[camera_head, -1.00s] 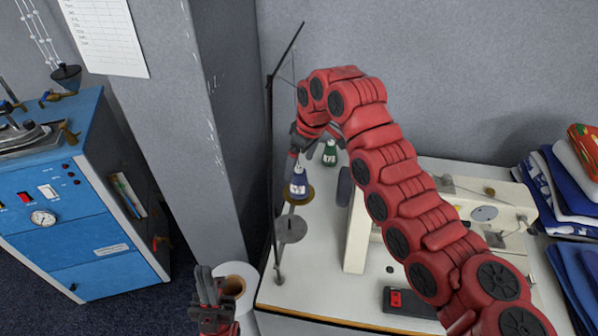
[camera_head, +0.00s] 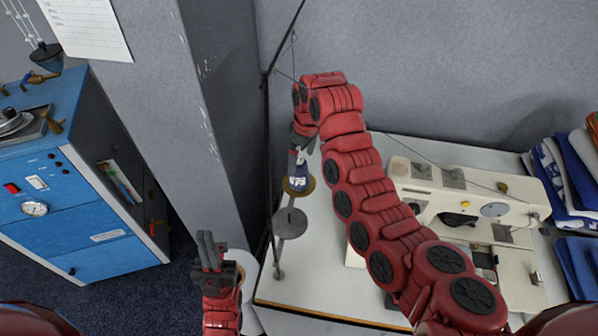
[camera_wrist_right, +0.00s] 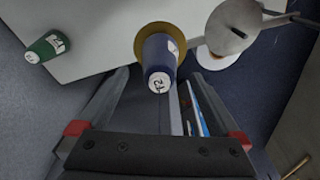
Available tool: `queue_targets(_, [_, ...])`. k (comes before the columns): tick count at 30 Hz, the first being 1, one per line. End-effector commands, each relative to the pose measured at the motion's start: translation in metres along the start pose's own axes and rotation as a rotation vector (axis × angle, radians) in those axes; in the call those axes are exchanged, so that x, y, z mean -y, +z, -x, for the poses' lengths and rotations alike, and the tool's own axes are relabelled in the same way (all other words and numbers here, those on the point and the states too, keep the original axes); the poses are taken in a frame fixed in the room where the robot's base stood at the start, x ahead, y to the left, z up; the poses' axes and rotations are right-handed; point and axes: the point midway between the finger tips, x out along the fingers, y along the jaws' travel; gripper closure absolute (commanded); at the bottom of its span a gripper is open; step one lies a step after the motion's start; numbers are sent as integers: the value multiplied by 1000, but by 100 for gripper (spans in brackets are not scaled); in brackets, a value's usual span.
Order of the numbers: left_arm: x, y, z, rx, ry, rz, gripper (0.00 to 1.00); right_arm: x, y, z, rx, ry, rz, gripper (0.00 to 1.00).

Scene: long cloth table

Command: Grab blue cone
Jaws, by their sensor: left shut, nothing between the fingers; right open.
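The blue cone (camera_head: 302,182) is a dark blue thread cone with a white label. It stands on a brass-coloured disc of the thread stand at the table's left end. It also shows in the right wrist view (camera_wrist_right: 160,62), top towards the camera. My right gripper (camera_head: 302,152) is open above the cone. In the right wrist view the cone is around the gap between its fingertips (camera_wrist_right: 160,74); I cannot tell if they touch it. My left gripper (camera_head: 208,244) is shut and empty, low at the left of the table.
A green cone (camera_wrist_right: 45,48) stands apart in the right wrist view. A thin black stand pole (camera_head: 267,150) and a grey disc (camera_head: 290,223) are close to the blue cone. A cream sewing machine (camera_head: 460,205) and folded cloth (camera_head: 565,180) are to the right.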

Motion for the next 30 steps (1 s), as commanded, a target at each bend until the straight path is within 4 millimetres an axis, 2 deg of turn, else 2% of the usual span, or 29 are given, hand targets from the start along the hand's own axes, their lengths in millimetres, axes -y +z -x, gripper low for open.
queue_targets(3, [0,1,6,0,0,0,100,1,0,-20,1,3,3,0])
queue_targets(6, [0,2,10,0,0,0,100,0,0,-29,0,3,1,0])
queue_targets(13, [0,2,11,0,0,0,100,0,0,-36,1,3,1,0])
queue_targets(18, [0,1,4,0,0,0,100,1,-1,-51,4,0,2,0])
queue_targets(21, [0,-2,-10,0,0,0,100,1,-1,-61,7,-3,1,0])
queue_targets(26, [1,-3,-17,0,0,0,100,0,0,-82,6,-1,0,0])
queue_targets(30, [1,-3,-16,0,0,0,100,-1,-2,-87,0,3,0,0])
